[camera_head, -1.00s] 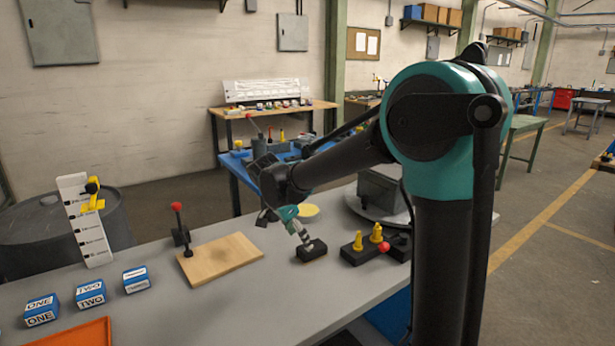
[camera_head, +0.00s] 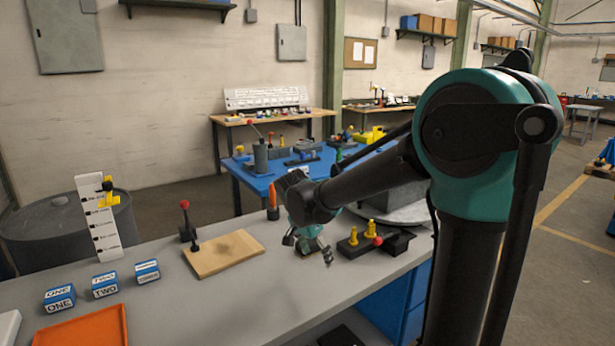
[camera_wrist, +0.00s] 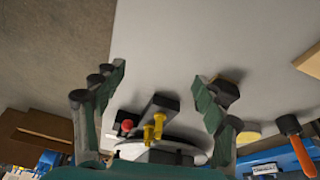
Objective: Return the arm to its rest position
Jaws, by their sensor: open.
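My gripper (camera_head: 308,250) is at the end of my dark and teal arm, over the far right part of the grey workbench. In the wrist view my gripper (camera_wrist: 162,80) has its fingers spread wide, with nothing held between them. A black block with two yellow pegs (camera_head: 362,238) and a red knob (camera_head: 378,241) is just right of my gripper. The same block (camera_wrist: 155,115) shows low between the fingers in the wrist view. A small black block (camera_wrist: 226,90) shows beside the right finger; in the head view my gripper mostly hides it.
A wooden board with a lever (camera_head: 225,254) lies left of my gripper. An orange-handled tool (camera_head: 273,203) stands behind it. Blue number blocks (camera_head: 105,285), an orange tray (camera_head: 85,328) and a white scale (camera_head: 100,220) are at left. A blue table (camera_head: 248,178) stands behind.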

